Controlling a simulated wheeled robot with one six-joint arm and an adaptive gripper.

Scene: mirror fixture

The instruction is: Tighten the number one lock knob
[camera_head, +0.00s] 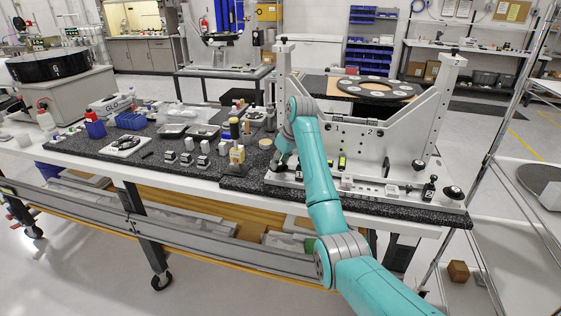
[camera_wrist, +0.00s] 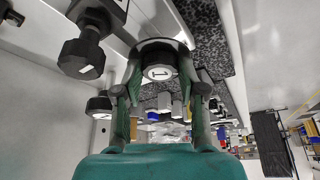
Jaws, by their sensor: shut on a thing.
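The number one lock knob (camera_wrist: 160,73) is dark with a white face marked 1, in the upper middle of the wrist view. My gripper (camera_wrist: 160,88) has one green finger on each side of it and is shut on it. In the head view my gripper (camera_head: 279,162) is low at the left end of the mirror fixture (camera_head: 362,132), and the arm and gripper hide most of the knob there. A second knob marked 2 (camera_head: 429,190) stands at the fixture's right end. It also shows in the wrist view (camera_wrist: 100,104), left of my gripper.
A plain black knob (camera_head: 453,192) sits at the fixture's right corner, and another black knob (camera_wrist: 82,57) is close at upper left in the wrist view. A black ring plate (camera_head: 378,87) lies behind the fixture. Small parts and trays crowd the dark tabletop (camera_head: 90,152) to the left.

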